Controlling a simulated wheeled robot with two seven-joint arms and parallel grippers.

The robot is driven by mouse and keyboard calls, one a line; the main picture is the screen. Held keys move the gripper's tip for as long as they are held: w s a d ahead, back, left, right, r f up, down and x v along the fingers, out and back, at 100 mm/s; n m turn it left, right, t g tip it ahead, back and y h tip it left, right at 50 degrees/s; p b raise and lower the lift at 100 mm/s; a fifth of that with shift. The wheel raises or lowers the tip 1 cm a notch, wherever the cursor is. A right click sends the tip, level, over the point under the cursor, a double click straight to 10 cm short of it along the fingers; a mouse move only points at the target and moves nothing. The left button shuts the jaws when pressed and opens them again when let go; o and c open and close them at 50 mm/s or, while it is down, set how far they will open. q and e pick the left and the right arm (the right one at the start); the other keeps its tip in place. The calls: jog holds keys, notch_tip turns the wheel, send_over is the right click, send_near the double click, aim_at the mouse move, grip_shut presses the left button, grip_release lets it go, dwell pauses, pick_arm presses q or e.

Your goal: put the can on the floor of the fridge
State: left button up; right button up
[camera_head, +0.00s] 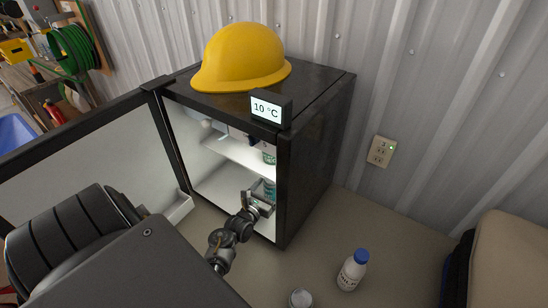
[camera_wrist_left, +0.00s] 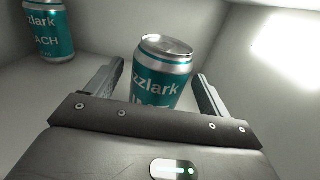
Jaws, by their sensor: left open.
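A teal and silver can (camera_wrist_left: 160,75) stands upright between the two fingers of my left gripper (camera_wrist_left: 158,88) in the left wrist view. The fingers are open, one on each side, with visible gaps to the can. In the head view my left gripper (camera_head: 262,204) reaches into the lower part of the black fridge (camera_head: 318,150), whose door (camera_head: 85,155) stands open to the left. A teal can (camera_head: 270,188) shows just behind the gripper, partly hidden. The fridge floor (camera_head: 222,190) is white and partly covered by my arm. My right gripper is not in view.
A second teal can (camera_wrist_left: 48,30) stands at upper left in the left wrist view. Another can (camera_head: 269,154) is on the fridge shelf (camera_head: 235,150). A yellow hard hat (camera_head: 240,58) sits on top. A white bottle (camera_head: 353,270) and a metal-topped object (camera_head: 300,298) stand outside.

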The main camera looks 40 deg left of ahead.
pick_arm(q)
jog(key=s, duration=0.2)
jog(key=s+d, duration=0.1)
jog(key=s, duration=0.5)
jog(key=shift+s+d, duration=0.2)
jog(key=shift+d, duration=0.15)
